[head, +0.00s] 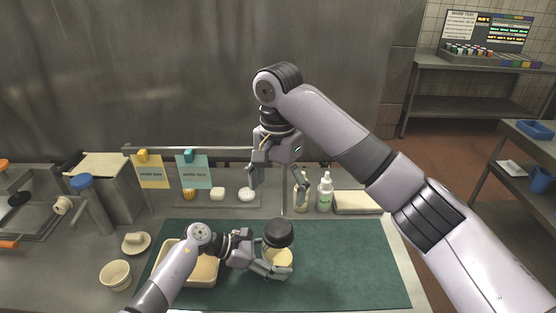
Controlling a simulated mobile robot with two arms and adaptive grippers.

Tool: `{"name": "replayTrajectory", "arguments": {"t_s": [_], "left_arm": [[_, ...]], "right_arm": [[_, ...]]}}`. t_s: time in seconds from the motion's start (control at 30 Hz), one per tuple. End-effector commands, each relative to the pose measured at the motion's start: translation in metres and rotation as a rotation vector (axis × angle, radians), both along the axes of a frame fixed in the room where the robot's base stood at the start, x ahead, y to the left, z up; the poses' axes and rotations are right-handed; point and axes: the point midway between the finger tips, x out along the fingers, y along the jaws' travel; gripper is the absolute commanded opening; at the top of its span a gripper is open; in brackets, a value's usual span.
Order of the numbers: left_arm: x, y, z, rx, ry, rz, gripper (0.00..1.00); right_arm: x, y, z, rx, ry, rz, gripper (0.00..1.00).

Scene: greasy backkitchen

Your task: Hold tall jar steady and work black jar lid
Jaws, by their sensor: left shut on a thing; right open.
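The tall jar (285,257) has a pale body and a wide black lid (279,234). It is upright over the green mat, and the lid sits on its top. My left gripper (276,268) is shut on the jar's body from the left, below the lid. The fingers hide part of the jar, and I cannot tell whether its base touches the mat. My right gripper (277,186) is open and empty, pointing down above and behind the lid, apart from it.
The green mat (350,260) is clear to the right. A tan tray (204,271) lies left of the jar, partly behind my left arm. A white bowl (115,275) is farther left. Behind the mat stand a white bottle (325,192) and a shelf with small items (217,194).

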Motion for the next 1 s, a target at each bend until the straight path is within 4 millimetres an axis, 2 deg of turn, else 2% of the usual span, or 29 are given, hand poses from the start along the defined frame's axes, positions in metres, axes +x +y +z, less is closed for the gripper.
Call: {"name": "replayTrajectory", "arguments": {"t_s": [0.43, 0.47, 0.8, 1.0], "left_arm": [[-0.0006, 0.0008, -0.0022, 0.004, 0.002, 0.0, 0.17], [-0.0006, 0.0008, -0.0021, 0.004, 0.002, 0.0, 0.7], [-0.0001, 0.0003, -0.0005, 0.001, 0.0, 0.0, 0.91], [0.0, 0.0, -0.0001, 0.0, 0.0, 0.0, 0.91]], "right_arm": [[0.0001, 0.0001, 0.0, 0.0, 0.0, 0.0, 0.82], [0.0, 0.0001, -0.0001, 0.0, 0.0, 0.0, 0.82], [0.0, 0.0002, 0.0, 0.0, 0.0, 0.001, 0.82], [-0.0001, 0.0003, 0.0, 0.0, 0.0, 0.001, 0.82]]}}
